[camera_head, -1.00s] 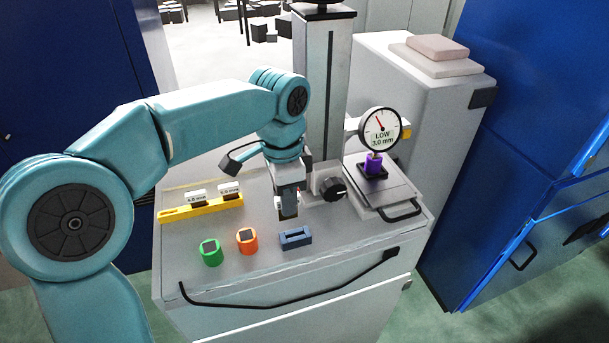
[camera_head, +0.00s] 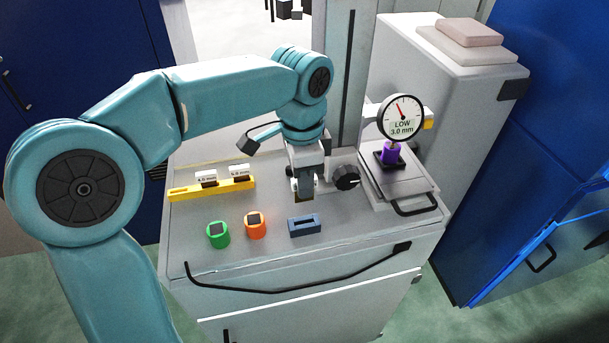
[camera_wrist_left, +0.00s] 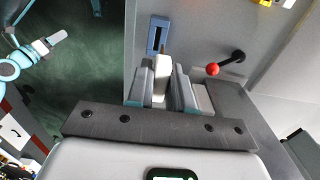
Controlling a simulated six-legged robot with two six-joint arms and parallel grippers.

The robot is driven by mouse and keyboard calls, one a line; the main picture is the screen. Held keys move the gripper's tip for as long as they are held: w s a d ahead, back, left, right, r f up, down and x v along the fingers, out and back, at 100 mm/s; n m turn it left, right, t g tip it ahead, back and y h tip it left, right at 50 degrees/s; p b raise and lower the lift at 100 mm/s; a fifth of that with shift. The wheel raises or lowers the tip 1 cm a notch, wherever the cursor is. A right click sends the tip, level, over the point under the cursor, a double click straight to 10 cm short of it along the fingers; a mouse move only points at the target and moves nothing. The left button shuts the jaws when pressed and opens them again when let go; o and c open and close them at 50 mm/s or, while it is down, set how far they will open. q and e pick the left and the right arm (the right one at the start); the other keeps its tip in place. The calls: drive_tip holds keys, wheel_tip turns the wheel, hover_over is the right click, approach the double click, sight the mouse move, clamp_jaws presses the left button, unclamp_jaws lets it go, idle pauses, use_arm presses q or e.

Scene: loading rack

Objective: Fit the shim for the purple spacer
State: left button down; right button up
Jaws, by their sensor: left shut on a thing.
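The purple spacer (camera_head: 391,153) stands on a black base on the fixture at the right, below a round gauge (camera_head: 401,117) reading LOW 3.0 mm. My left gripper (camera_head: 303,190) is shut on a thin shim, above the bench and just behind the slotted blue block (camera_head: 304,225). In the left wrist view the shim (camera_wrist_left: 162,75) is a pale upright strip with a darker tip between the fingers, and the blue block (camera_wrist_left: 157,35) is beyond it. The held shim's label cannot be read. The yellow rack (camera_head: 190,193) holds two labelled shims and has an empty slot at its left end.
A green cup (camera_head: 218,236) and an orange cup (camera_head: 255,225) stand left of the blue block. A black dial (camera_head: 347,177) is close right of the gripper. A red-knobbed lever (camera_wrist_left: 213,70) shows in the left wrist view. The bench's front strip is clear.

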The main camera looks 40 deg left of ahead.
use_arm(q)
wheel_tip(320, 180, down, 4)
drive_tip(key=b, duration=0.3)
drive_tip(key=shift+s+d+f+b, duration=0.25)
drive_tip(key=shift+s+f+b, duration=0.25)
drive_tip(key=shift+f, duration=0.15)
drive_tip(key=shift+w+a+f, duration=0.15)
drive_tip(key=shift+w+f, duration=0.15)
drive_tip(key=shift+w, duration=0.1)
drive_tip(key=shift+s+r, duration=0.15)
drive_tip(key=shift+s, duration=0.2)
drive_tip(key=shift+w, duration=0.3)
drive_tip(key=shift+s, duration=0.1)
use_arm(e)
drive_tip(key=f, duration=0.4)
drive_tip(key=shift+s+d, duration=0.1)
drive_tip(key=shift+s, duration=0.25)
use_arm(q)
drive_tip(key=shift+s, duration=0.1)
drive_tip(key=shift+w, duration=0.2)
